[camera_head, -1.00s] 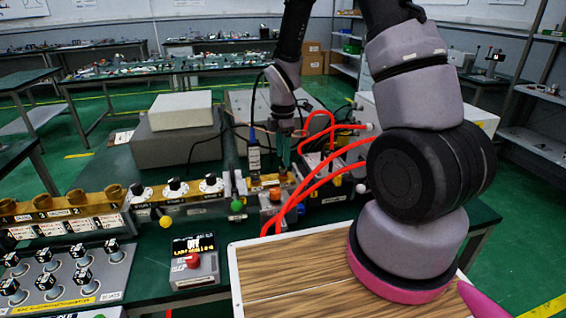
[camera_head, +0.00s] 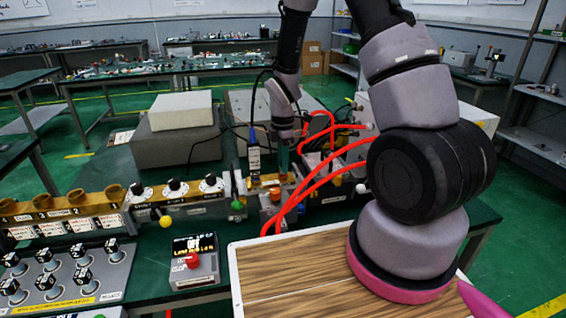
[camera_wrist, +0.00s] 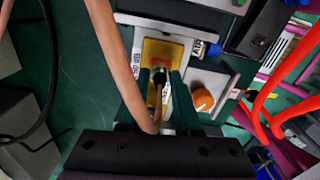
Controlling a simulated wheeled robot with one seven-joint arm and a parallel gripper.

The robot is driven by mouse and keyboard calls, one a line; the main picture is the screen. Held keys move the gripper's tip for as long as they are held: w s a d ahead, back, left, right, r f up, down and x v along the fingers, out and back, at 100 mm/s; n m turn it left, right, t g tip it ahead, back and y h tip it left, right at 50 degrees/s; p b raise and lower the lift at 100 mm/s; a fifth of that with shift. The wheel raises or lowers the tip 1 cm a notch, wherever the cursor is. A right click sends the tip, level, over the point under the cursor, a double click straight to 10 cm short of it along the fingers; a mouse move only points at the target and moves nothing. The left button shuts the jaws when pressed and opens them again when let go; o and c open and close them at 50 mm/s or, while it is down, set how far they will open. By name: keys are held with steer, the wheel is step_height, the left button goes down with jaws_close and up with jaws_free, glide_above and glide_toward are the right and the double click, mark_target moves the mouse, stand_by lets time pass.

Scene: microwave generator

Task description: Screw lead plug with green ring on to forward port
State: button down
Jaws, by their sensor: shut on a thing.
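My gripper (camera_wrist: 163,92) is shut on the lead plug (camera_wrist: 160,76), a small dark piece between the two dark green fingers. A copper-brown lead (camera_wrist: 122,70) loops from it across the wrist view. The plug is over a yellow block (camera_wrist: 163,50) with a small red mark. The forward port is hidden under the plug and fingers, so I cannot tell whether the plug is seated. The green ring is not clear. In the head view, my gripper (camera_head: 284,158) points down at the yellow block (camera_head: 262,182) on the bench.
An orange knob (camera_wrist: 203,100) is close to the right of my fingers. Red hoses (camera_head: 318,190) curve close by on the right. A blue-labelled cylinder (camera_head: 254,155) with a black cable stands just left. A control box with a red button (camera_head: 192,261) sits nearer.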

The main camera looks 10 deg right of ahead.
steer(key=shift+m, duration=0.3)
steer(key=m, duration=0.3)
steer(key=shift+m, duration=0.3)
steer(key=m, duration=0.4)
steer(key=shift+m, duration=0.3)
steer(key=m, duration=2)
steer(key=shift+m, duration=0.3)
